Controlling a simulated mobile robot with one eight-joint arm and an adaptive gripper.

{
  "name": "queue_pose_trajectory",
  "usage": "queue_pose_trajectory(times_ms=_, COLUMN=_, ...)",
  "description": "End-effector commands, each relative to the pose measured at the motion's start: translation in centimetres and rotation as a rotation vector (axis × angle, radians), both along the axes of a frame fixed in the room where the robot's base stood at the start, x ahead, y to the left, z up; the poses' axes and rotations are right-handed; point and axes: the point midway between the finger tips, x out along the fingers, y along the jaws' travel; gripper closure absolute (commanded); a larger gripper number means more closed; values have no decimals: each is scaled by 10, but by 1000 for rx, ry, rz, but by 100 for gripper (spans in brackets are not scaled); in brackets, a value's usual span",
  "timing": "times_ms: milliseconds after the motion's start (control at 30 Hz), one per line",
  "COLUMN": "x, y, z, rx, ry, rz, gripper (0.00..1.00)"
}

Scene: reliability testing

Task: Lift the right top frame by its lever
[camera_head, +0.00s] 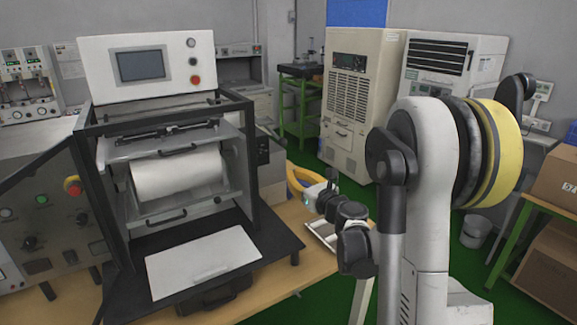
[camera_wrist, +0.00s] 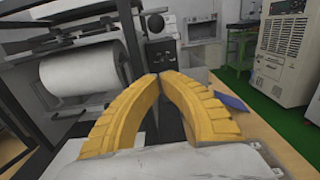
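The machine (camera_head: 165,60) with a black open frame stands on the table at the left of the head view. Inside it, a grey upper frame (camera_head: 215,133) with a dark handle (camera_head: 178,150) sits above a white roll (camera_head: 180,177). A second dark handle (camera_head: 167,217) is below the roll. I cannot tell which part is the right top frame's lever. My gripper (camera_wrist: 159,77) has yellow fingers whose tips meet, with nothing visible between them. It is to the right of the machine, apart from it. The roll also shows in the wrist view (camera_wrist: 80,72).
A white panel (camera_head: 203,262) lies on the black base plate in front of the machine. The wooden table (camera_head: 325,255) has bare room at the right. Beige cabinets (camera_head: 360,105) stand behind on green floor.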

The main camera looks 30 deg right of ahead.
Motion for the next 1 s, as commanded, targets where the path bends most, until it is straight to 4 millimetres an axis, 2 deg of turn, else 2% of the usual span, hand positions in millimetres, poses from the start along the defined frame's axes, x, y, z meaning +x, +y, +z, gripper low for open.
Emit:
queue_pose_trajectory(times_ms=433, x=90, y=3, z=-1, rx=-1, ry=0, rz=2, gripper=100)
queue_pose_trajectory(times_ms=533, x=83, y=3, z=17, rx=-1, ry=0, rz=-1, gripper=100)
queue_pose_trajectory(times_ms=700, x=77, y=3, z=33, rx=-1, ry=0, rz=-1, gripper=100)
queue_pose_trajectory(times_ms=1000, x=75, y=3, z=39, rx=-1, ry=0, rz=-1, gripper=100)
